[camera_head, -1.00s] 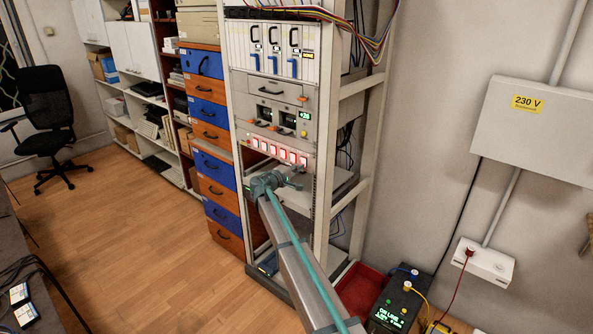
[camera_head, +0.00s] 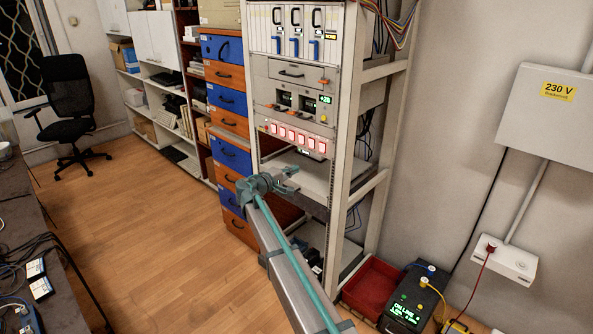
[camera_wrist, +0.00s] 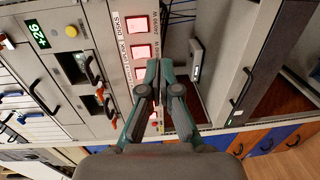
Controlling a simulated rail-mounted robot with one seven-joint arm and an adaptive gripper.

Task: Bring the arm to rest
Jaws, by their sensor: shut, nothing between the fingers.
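My gripper (camera_head: 291,180) is at the end of my grey arm, in front of the equipment rack (camera_head: 343,170), just below the row of red lit switches (camera_head: 293,137). In the wrist view my gripper (camera_wrist: 159,68) has its two teal fingers together, with nothing between them. Behind the fingers, the red lit switches (camera_wrist: 117,72) show on the rack's panel, rotated sideways. No contact between the fingers and the panel is visible.
Blue and orange drawers (camera_head: 228,153) stand left of the rack. A red tray (camera_head: 371,286) and a black power unit (camera_head: 408,299) are on the floor at right. A cluttered bench (camera_head: 45,270) is at left. The wooden floor (camera_head: 140,230) between is clear.

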